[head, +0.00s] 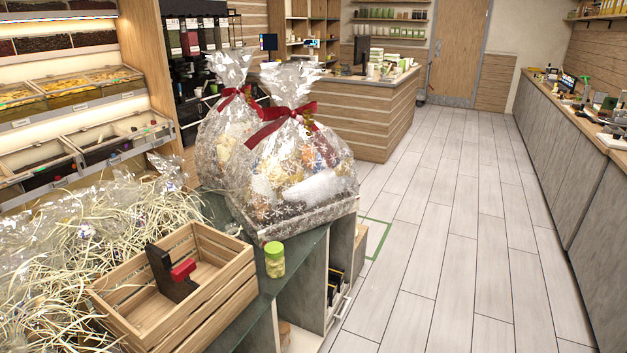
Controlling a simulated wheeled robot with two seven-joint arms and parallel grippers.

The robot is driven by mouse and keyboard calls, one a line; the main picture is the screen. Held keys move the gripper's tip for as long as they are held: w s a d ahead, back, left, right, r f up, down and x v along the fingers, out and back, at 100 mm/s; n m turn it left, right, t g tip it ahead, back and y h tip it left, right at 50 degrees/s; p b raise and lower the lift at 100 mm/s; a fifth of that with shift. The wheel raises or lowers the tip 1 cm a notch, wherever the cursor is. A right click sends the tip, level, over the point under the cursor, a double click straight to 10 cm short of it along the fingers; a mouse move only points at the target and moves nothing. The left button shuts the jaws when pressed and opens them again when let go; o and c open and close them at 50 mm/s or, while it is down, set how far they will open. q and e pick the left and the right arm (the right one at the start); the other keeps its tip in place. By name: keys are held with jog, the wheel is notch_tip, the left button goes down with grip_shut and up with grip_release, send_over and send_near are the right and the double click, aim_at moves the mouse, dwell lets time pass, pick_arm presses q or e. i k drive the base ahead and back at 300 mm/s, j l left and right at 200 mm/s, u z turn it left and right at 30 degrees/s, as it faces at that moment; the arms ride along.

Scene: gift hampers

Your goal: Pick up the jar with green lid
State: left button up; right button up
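The jar with green lid (275,262) stands upright on the dark green counter top (314,243), close to its right edge. Its lid is light green and its body is clear with pale yellowish contents. It stands just right of a wooden crate (217,308) and in front of a wrapped gift hamper. Nothing covers the jar. Neither of my grippers shows in the head view.
A black and red object (172,272) is in the crate. Wrapped hampers with red bows (290,170) stand behind the jar. Shredded filler and clear wrap (60,260) cover the left. Open shelves (313,290) lie below the counter; the tiled floor (440,230) at right is clear.

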aim_at(276, 261)
jog(key=u, duration=0.6)
jog(key=i+l+u, duration=0.45)
jog(key=l, duration=0.2)
jog(key=l+u, duration=0.2)
jog(key=l, duration=0.15)
jog(key=i+l+u, duration=0.2)
jog(key=l, duration=0.2)
jog(key=l+u, duration=0.25)
jog(key=l, duration=0.15)
